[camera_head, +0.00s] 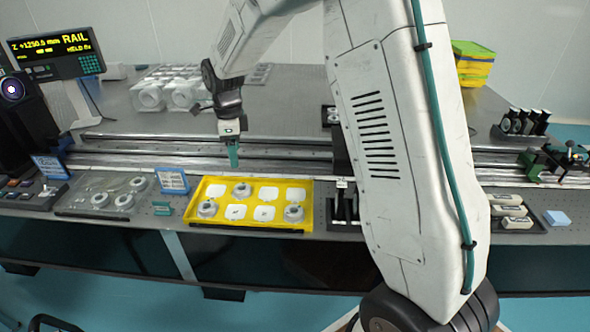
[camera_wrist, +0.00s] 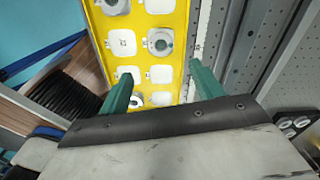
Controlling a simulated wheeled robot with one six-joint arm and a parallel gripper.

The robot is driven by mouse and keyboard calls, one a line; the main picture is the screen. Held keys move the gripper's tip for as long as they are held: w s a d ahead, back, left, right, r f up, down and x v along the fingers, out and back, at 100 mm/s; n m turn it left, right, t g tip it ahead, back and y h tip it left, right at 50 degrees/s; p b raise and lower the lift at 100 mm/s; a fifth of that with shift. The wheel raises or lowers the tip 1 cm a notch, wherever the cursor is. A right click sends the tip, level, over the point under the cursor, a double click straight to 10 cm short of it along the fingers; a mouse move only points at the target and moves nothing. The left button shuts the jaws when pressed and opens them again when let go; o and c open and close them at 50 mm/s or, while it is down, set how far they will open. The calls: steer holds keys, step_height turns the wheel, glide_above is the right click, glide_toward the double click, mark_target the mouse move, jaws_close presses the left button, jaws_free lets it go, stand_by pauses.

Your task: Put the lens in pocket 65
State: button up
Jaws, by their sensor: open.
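My gripper (camera_head: 233,163) is open, its teal fingers pointing down above the back of the yellow tray (camera_head: 309,195). In the wrist view nothing is held between the fingertips (camera_wrist: 160,80), and the tray (camera_wrist: 140,45) lies below. The tray has two rows of white pockets. Round pale lens-like pieces sit in it at the back (camera_head: 242,189), front left (camera_head: 207,209) and front right (camera_head: 293,212). The wrist view shows one such round piece (camera_wrist: 160,42) ahead of the fingers. Other pockets look empty. Pocket numbers are too small to read, so pocket 65 cannot be told.
A grey tray (camera_head: 75,203) on the left holds more round pieces (camera_head: 124,201). Blue-white signs (camera_head: 173,181) stand beside the trays. A long rail (camera_head: 280,150) runs behind the yellow tray. Dark upright holders (camera_head: 337,205) stand close to its right.

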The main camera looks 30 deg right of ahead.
steer(key=s+d+r+n, duration=0.2)
steer(key=s+r+n, duration=1.05)
steer(key=s, duration=0.65)
steer(key=s+d+r+n+t, duration=0.1)
steer(key=s+n, duration=0.9)
steer(key=s, duration=0.9)
steer(key=shift+d, duration=0.2)
